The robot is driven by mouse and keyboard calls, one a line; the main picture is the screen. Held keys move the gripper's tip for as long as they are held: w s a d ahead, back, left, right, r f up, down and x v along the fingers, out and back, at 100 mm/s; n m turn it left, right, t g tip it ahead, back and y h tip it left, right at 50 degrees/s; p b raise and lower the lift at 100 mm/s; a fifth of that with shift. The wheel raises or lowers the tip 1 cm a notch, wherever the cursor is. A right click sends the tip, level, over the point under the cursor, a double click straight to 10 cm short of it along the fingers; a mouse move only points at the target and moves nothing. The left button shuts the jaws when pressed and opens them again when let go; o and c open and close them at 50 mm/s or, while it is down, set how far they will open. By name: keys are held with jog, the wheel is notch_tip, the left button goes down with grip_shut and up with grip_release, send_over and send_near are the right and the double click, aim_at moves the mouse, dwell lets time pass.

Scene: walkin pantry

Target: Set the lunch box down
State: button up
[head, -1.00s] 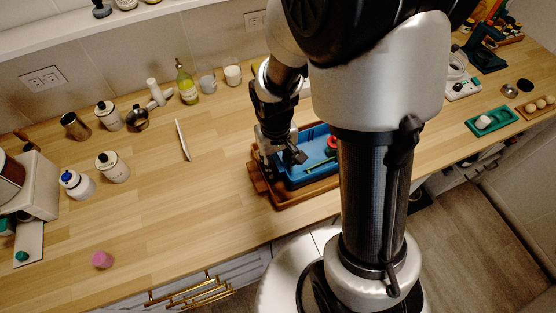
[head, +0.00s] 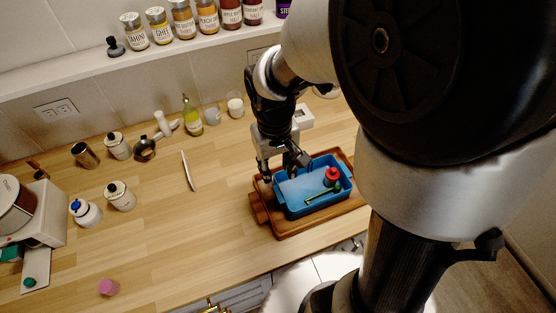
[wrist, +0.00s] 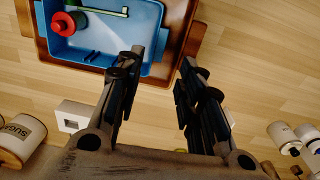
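The lunch box, an open blue box (head: 291,206), sits level within a brown wooden tray (head: 262,213) on the counter. It holds a red round item (head: 331,176) and a green stick-like item (head: 322,194). My gripper (head: 284,167) is at the box's back-left end with its fingers spread. In the wrist view, my gripper (wrist: 158,63) is open, with nothing clamped between the fingers. The left finger overlaps the edge of the blue box (wrist: 95,48), and the tray rim (wrist: 182,38) shows between the fingers. Whether a finger touches the box is unclear.
A green bottle (head: 192,116), cups and several canisters stand along the back of the counter. A white sliver-like item (head: 189,171) lies left of the tray. A pink item (head: 108,287) is at the front left.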

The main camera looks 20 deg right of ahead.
jog(key=s+r+t, duration=0.4)
jog(key=s+r, duration=0.9)
jog(key=shift+r+m+t, duration=0.3)
jog(key=shift+r, duration=0.1)
jog(key=shift+w+d+f, duration=0.1)
jog(key=shift+f+b, duration=0.35)
jog(key=shift+b, duration=0.1)
